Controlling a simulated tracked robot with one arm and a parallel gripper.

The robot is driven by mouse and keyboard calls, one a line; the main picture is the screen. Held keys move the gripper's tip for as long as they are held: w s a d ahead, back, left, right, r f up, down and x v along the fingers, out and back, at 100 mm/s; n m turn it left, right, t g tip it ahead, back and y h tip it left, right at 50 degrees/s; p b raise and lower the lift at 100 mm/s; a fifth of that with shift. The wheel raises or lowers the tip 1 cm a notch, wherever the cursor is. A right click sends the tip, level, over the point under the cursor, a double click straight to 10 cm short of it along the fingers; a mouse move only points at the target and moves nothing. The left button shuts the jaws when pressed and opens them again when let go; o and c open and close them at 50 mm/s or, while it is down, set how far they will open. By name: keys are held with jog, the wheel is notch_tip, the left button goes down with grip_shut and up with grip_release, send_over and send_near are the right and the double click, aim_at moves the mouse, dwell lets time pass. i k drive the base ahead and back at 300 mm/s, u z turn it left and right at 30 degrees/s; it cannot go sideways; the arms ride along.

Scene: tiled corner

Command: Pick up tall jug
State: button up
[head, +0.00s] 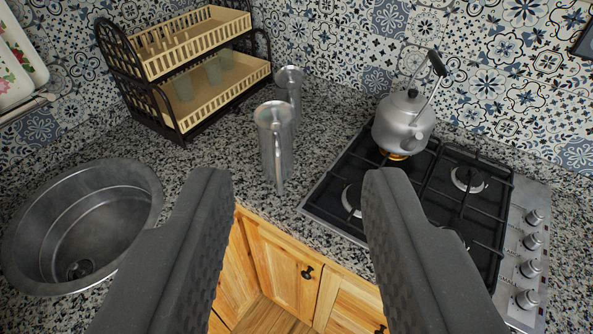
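Two tall silvery metal vessels stand on the granite counter near the picture's middle. The front one, a tall jug (268,136) with a handle on its near side, stands upright close to the counter's front edge. A second tall metal vessel (290,90) stands just behind it and to the right, partly hidden by it. My gripper (290,180) is open, with its two dark fingers wide apart in the foreground. The jug shows in the gap between the fingertips, beyond them and nearer the left one. Nothing is between the fingers.
A dish rack (150,60) with cups stands at the back left. A round metal sink (85,215) is at the left. A gas stove (440,195) with a kettle (404,120) is at the right. Wooden cabinets (285,275) are below.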

aim_at(275, 147)
jog(key=u, duration=0.2)
jog(key=i, duration=0.9)
jog(key=z, duration=0.1)
